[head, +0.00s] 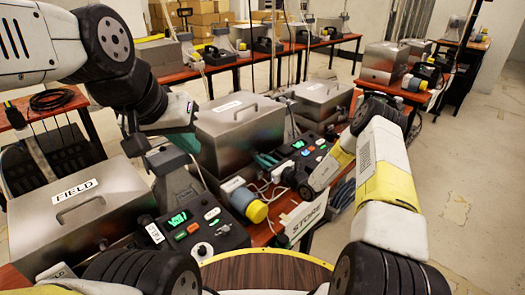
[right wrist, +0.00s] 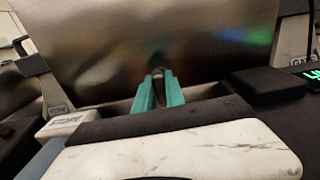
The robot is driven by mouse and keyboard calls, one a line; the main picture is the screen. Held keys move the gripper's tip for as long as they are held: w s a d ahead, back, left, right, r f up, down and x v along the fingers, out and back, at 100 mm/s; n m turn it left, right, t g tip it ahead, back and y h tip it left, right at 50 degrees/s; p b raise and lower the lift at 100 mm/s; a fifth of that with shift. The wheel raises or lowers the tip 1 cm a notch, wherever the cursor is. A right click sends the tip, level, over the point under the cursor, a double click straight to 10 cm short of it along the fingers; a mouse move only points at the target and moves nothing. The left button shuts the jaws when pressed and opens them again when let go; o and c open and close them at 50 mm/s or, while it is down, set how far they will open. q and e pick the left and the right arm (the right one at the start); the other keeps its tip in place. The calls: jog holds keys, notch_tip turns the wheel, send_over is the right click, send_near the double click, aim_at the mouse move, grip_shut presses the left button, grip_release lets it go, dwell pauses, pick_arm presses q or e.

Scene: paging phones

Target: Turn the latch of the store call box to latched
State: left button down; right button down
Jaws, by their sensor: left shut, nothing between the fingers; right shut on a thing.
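A metal call box (head: 235,135) with a handle and an unreadable lid label stands at mid-table. A STORE sign (head: 303,217) stands nearer to me. In the right wrist view the metal box front (right wrist: 200,45) fills the background, beside a small white STORE tag (right wrist: 66,124). My right gripper (head: 265,160) is at the box's lower front. Its teal fingers (right wrist: 161,80) are shut on a small dark piece, apparently the latch (right wrist: 158,74); its angle is hard to read. My left gripper (head: 187,141) is shut and empty, left of this box.
A FIELD box (head: 75,215) and its console (head: 195,228) with green display are at left. Another console (head: 303,150) sits under my right arm. A yellow-capped cylinder (head: 250,205) and loose cables lie between. More stations stand behind; the floor at right is clear.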

dwell(0.3)
jog(key=c, duration=1.4)
grip_release()
jog(key=v, duration=0.7)
jog(key=shift+s+d, duration=0.3)
jog(key=shift+d, duration=0.05)
